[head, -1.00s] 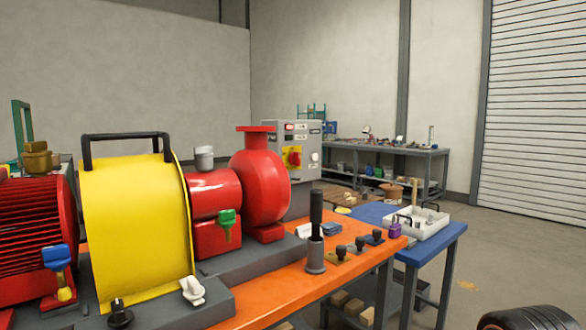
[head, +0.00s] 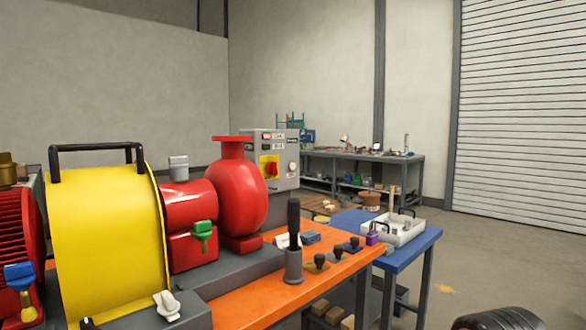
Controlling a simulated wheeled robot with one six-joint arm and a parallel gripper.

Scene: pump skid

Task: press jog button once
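A grey control box (head: 282,148) stands behind the red pump, at the back of the orange bench. Its front carries a red rotary switch on a yellow plate (head: 269,168), small dark displays near the top and a pale round knob or button (head: 292,167) at the right. The pump partly hides the lower left of the box. The labels are too small to read, so I cannot tell which control is the jog button. My gripper is not in view.
A yellow guard (head: 108,235) with a black handle and the red pump (head: 237,195) fill the left. The orange bench (head: 245,300) carries an upright black-handled tool in a grey holder (head: 293,265) and small dark knobs. A blue table (head: 405,255) with a white tray stands beyond.

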